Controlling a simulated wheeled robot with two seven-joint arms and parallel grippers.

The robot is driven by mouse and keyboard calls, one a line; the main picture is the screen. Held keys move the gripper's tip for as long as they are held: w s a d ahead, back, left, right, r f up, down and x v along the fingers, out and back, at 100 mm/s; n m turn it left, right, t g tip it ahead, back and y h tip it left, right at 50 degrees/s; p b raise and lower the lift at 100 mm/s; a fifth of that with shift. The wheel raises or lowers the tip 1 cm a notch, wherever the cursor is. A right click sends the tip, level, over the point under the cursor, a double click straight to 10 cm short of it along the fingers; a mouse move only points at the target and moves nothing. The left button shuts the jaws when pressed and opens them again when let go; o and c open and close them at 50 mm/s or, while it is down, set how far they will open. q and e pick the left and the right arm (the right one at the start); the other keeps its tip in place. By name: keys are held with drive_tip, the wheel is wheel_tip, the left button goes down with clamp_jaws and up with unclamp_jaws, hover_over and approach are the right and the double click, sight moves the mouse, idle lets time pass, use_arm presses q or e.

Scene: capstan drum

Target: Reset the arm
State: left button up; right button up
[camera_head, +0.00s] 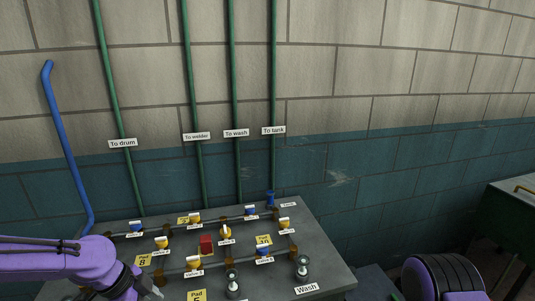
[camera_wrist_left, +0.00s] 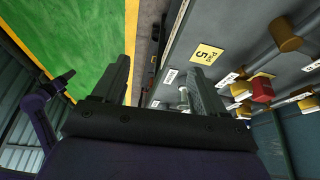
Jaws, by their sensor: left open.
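My left gripper (camera_wrist_left: 160,88) is open and empty, its two dark fingers wide apart in the left wrist view. In the head view its purple arm (camera_head: 50,262) comes in at the lower left, at the panel's near left corner. The gripper is mostly cut off there by the bottom edge. A purple part of my right arm (camera_head: 440,278) shows at the lower right of the head view. In the left wrist view a purple arm with a small dark end (camera_wrist_left: 64,78) stands at the left; its jaws cannot be made out.
A grey panel (camera_head: 325,262) carries pipes, blue and yellow valves, a red block (camera_head: 206,244), yellow pad labels and a gauge (camera_head: 302,266) near the "Wash" label. Green pipes and a blue pipe (camera_head: 66,150) run up the wall. A dark bin (camera_head: 510,225) stands right. Green floor (camera_wrist_left: 65,40) is clear.

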use_arm(q)
drive_tip(key=s+d+f+n+y+b, duration=0.1)
drive_tip(key=s+f+n, duration=0.1)
drive_tip(key=f+n, duration=0.35)
drive_tip(key=s+f+n+t+b, duration=0.1)
drive_tip(key=s+f+n, duration=0.15)
drive_tip(key=f, duration=0.55)
drive_tip(key=s+d+f+n+y+b, duration=0.1)
drive_tip(key=s+f+n, duration=0.15)
drive_tip(key=f, duration=0.45)
drive_tip(key=s+a+f+n+y+b, duration=0.1)
drive_tip(key=s+a+f+n+y, duration=0.1)
drive_tip(key=s+f+n, duration=0.2)
drive_tip(key=s+a+f+n+y+b, duration=0.1)
drive_tip(key=s+a+f+n+y, duration=0.2)
drive_tip(key=s, duration=0.8)
wheel_tip(320, 180, down, 2)
drive_tip(key=n, duration=0.3)
drive_tip(key=shift+s+a+f+t, duration=0.15)
drive_tip(key=shift+a+t, duration=0.1)
drive_tip(key=shift+t, duration=0.15)
use_arm(e)
drive_tip(key=f, duration=0.5)
drive_tip(key=shift+w+f, duration=0.3)
